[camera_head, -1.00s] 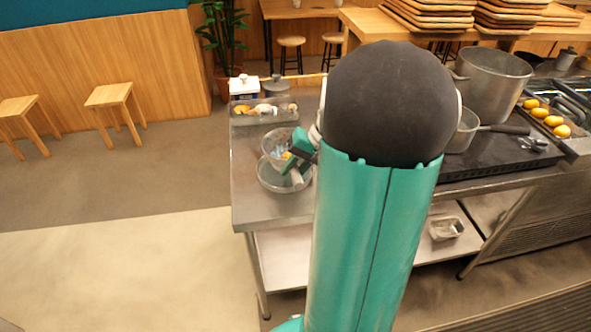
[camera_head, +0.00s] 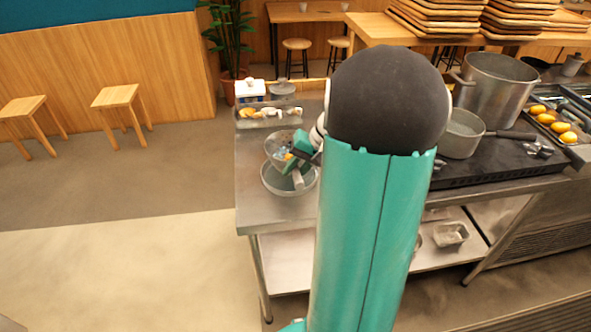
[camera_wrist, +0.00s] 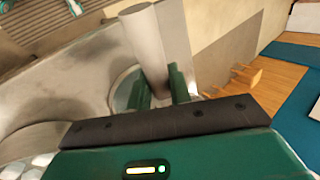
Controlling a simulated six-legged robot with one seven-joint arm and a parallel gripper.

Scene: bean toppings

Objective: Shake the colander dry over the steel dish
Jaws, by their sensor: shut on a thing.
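The colander (camera_head: 277,140) is a pale metal bowl in the head view, held just above the steel dish (camera_head: 288,189) and slightly toward its far left side. Something bluish shows inside the colander, too small to make out. The steel dish is round and stands on the counter near its left edge. My gripper (camera_head: 298,167) is at the colander's right side. In the wrist view the green fingers of my gripper (camera_wrist: 160,88) are shut on a grey cylindrical handle (camera_wrist: 145,38). My arm hides the counter to the right.
A tray of toppings (camera_head: 247,122) and a white-and-blue box (camera_head: 249,91) stand behind the dish. A large pot (camera_head: 497,85) and a saucepan (camera_head: 462,138) stand on the dark stove at right. The counter's front left is clear.

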